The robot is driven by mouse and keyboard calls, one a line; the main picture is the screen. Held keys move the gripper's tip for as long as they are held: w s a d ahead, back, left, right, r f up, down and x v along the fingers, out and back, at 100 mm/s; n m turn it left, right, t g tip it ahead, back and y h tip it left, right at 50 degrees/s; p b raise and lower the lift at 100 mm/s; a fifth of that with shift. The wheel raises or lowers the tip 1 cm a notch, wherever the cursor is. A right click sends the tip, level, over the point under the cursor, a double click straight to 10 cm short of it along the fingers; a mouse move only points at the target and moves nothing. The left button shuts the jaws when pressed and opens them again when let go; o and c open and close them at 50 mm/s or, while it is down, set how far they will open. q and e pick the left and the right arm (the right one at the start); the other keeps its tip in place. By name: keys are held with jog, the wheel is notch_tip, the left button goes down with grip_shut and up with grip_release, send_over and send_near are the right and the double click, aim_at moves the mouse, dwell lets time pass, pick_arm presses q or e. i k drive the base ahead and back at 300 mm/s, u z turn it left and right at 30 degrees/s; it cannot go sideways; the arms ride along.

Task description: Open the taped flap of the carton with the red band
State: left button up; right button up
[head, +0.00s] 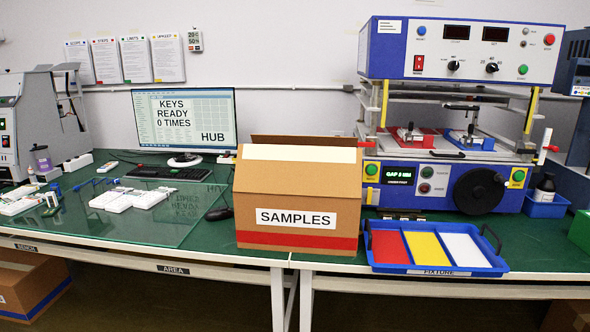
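The carton with the red band (298,225) stands upright on the green bench top, near the front edge in the middle of the head view. Its front carries a white SAMPLES label (295,218) with the red band (295,241) below it. A brown flap panel (298,173) slopes along its upper front. A pale strip (300,153) shows above that panel, and a darker brown panel edge (303,140) stands behind it. I cannot tell whether the pale strip is tape or something inside. Neither of my grippers is in view.
A blue tray (440,268) with red, yellow and white sections sits right of the carton. A test machine (455,120) stands behind it. A monitor (186,119), keyboard (165,172) and black mouse (219,214) are to the left. A blue-banded carton (30,285) is under the bench.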

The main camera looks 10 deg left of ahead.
aim_at(327, 171)
jog(key=z, duration=0.55)
jog(key=k, duration=0.65)
jog(key=z, duration=0.15)
jog(key=i, duration=1.3)
jog(key=u, duration=1)
